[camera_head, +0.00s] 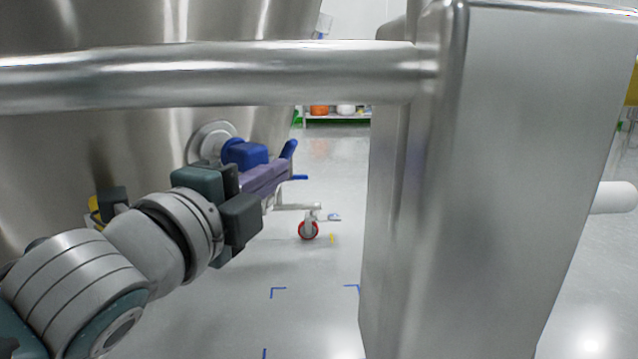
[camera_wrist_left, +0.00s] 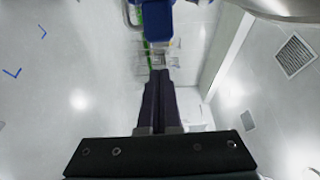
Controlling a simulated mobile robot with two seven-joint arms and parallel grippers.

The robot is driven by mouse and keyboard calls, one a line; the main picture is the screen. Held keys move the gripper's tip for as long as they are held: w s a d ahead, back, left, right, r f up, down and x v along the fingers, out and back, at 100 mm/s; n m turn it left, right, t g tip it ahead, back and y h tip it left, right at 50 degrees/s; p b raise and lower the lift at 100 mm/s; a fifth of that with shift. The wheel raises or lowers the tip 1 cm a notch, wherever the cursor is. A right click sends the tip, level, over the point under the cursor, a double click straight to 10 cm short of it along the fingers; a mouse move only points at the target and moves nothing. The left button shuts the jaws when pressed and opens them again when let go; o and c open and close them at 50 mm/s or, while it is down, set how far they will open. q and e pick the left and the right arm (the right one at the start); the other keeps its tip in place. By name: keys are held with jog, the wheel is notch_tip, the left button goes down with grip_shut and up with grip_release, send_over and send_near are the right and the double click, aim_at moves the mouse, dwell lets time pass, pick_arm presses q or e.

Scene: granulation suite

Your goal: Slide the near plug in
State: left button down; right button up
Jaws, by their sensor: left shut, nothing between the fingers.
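A blue plug-like block (camera_head: 244,153) sits at a round steel port (camera_head: 211,141) on the side of the large steel vessel. It also shows as a blue block in the wrist view (camera_wrist_left: 157,20), straight ahead of my fingers. My left gripper (camera_head: 284,168) has purple fingers and is shut and empty, just in front of the blue block in the head view. In the wrist view its closed fingertips (camera_wrist_left: 159,72) point at the block, with a small apparent gap. I cannot tell how deep the block sits in the port. My right gripper is not in view.
A thick steel rail (camera_head: 210,75) crosses above my left arm. A tall steel column (camera_head: 490,180) fills the right side. A blue lever-like part (camera_head: 289,150) shows beside the fingers. A red caster (camera_head: 308,230) stands on the open grey floor beyond.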

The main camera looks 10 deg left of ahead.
aim_at(246, 157)
pick_arm(q)
jog(key=shift+w+a, duration=0.2)
jog(key=shift+a, duration=0.4)
jog(key=shift+w+a, duration=0.2)
jog(key=shift+a, duration=0.4)
jog(key=a, duration=0.1)
jog(key=w+a, duration=0.1)
jog(key=a, duration=0.1)
jog(key=shift+w+a, duration=0.15)
jog(key=shift+w, duration=0.1)
